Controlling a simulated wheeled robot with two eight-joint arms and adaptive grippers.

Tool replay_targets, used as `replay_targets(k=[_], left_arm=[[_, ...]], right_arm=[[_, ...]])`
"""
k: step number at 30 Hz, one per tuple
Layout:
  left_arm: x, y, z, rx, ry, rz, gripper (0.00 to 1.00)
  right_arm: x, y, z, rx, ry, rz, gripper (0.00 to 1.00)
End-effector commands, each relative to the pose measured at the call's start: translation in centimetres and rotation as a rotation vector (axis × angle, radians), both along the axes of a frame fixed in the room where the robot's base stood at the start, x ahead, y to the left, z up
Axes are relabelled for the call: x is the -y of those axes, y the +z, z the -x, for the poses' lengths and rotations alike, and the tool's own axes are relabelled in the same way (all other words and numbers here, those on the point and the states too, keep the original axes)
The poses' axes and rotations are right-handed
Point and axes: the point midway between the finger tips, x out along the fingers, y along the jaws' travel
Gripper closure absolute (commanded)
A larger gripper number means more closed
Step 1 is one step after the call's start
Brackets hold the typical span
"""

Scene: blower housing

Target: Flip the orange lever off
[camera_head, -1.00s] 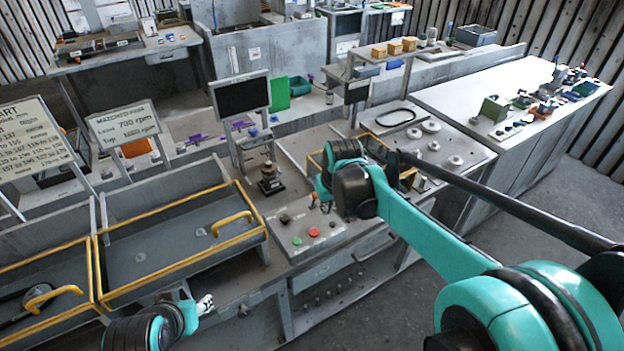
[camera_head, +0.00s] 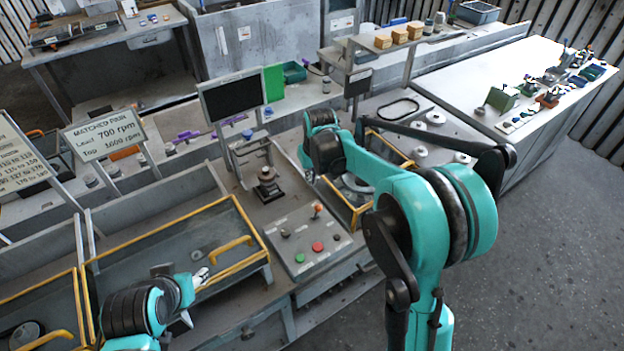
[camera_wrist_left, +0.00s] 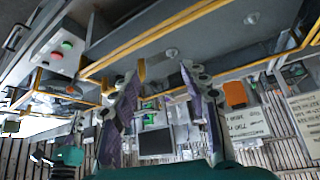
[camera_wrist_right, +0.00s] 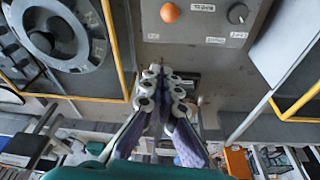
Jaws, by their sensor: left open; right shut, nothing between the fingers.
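The orange lever (camera_head: 317,209) stands on the grey control panel (camera_head: 290,220), at its back right corner. In the right wrist view its round orange knob (camera_wrist_right: 169,12) shows at the top, ahead of and apart from the fingertips. My right gripper (camera_wrist_right: 158,72) is shut and empty. In the head view the right gripper (camera_head: 307,172) is above and behind the lever, partly hidden by my wrist. My left gripper (camera_wrist_left: 155,75) is open and empty. In the head view the left gripper (camera_head: 198,280) is over the front of the yellow-edged tray.
The panel also bears a red button (camera_head: 318,247), a green button (camera_head: 300,258) and a black knob (camera_head: 285,233). A yellow-framed bay (camera_head: 375,210) with a round part is right of the panel. A small press-like fixture (camera_head: 267,185) stands behind it.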

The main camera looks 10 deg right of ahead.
Motion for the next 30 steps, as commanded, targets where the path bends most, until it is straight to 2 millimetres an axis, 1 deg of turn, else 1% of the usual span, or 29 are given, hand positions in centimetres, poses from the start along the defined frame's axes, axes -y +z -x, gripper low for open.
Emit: replay_targets(k=[1,3,9,11,15,19,24,30], left_arm=[[0.0,-0.3,0.0,0.000,0.000,0.000,0.55],[0.0,-0.6,0.0,0.000,0.000,0.000,0.55],[0.0,-1.4,0.0,0.000,0.000,0.000,0.55],[0.0,-1.5,0.0,0.000,0.000,0.000,0.55],[0.0,-1.5,0.0,0.000,0.000,0.000,0.55],[0.0,-1.6,0.0,0.000,0.000,0.000,0.55],[0.0,-1.6,0.0,0.000,0.000,0.000,0.55],[0.0,-1.6,0.0,0.000,0.000,0.000,0.55]], right_arm=[[0.0,-1.2,-0.2,0.000,0.000,0.000,1.00],[-0.1,-2.6,-0.6,0.000,0.000,0.000,1.00],[-0.1,-6.9,-1.7,0.000,0.000,0.000,1.00],[-0.2,-8.0,-1.9,0.000,0.000,0.000,1.00],[0.2,-7.6,0.3,0.000,-0.001,0.000,1.00],[0.4,-7.5,1.5,0.000,0.000,0.000,1.00],[0.5,-7.4,2.1,0.001,0.000,0.000,1.00],[0.5,-7.4,2.1,0.001,0.000,0.000,1.00]])
